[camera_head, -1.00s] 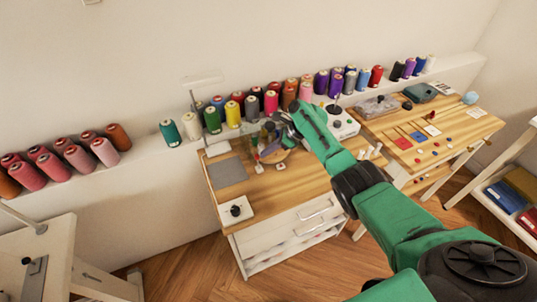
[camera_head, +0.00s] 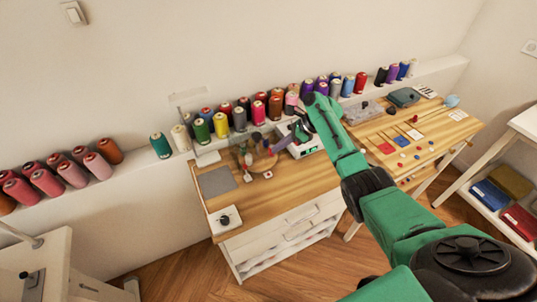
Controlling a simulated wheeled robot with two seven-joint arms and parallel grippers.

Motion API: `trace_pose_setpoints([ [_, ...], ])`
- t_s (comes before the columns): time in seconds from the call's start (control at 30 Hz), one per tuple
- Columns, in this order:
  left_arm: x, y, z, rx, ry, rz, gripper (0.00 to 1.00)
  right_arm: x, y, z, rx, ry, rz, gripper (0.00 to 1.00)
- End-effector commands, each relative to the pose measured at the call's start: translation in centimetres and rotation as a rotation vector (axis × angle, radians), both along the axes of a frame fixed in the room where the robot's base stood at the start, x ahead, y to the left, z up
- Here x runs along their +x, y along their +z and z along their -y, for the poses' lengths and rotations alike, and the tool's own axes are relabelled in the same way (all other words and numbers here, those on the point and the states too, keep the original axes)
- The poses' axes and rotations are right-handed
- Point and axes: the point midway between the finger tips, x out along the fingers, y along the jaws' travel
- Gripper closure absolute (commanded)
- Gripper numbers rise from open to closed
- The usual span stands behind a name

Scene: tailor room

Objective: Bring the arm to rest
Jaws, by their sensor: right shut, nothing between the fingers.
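My right arm comes in from the lower right, green with black joints, and reaches over the wooden worktable (camera_head: 285,201). My right gripper (camera_head: 297,132) is at its far end, above the back part of the table near a small white device (camera_head: 312,146). The gripper is small in the picture and looks shut with nothing held. Its fingertips are partly lost against the dark items behind. My left gripper is not in view.
Thread spools (camera_head: 221,125) line the wall ledge behind the table. A round wooden holder (camera_head: 262,162) with small items, a grey mat (camera_head: 217,182) and a white box with a black knob (camera_head: 225,220) are on the table. A second table (camera_head: 440,150) stands at right.

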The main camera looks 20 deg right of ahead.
Motion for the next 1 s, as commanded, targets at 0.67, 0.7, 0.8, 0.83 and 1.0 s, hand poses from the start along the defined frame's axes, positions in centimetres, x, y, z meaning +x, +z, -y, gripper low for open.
trace_pose_setpoints([
  [0.67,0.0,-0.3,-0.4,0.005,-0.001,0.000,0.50,-0.3,2.2,1.6,0.000,0.001,-0.001,1.00],
  [0.7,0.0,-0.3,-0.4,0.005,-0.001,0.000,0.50,-0.4,2.1,1.5,-0.002,0.005,0.001,1.00],
  [0.8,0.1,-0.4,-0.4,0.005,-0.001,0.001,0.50,-1.5,0.3,1.0,-0.074,0.098,0.039,1.00],
  [0.83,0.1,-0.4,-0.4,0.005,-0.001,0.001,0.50,-2.3,-0.7,0.7,-0.118,0.160,0.066,1.00],
  [1.0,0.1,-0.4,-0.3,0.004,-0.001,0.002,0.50,-9.9,-7.1,-2.2,-0.474,0.780,0.332,1.00],
])
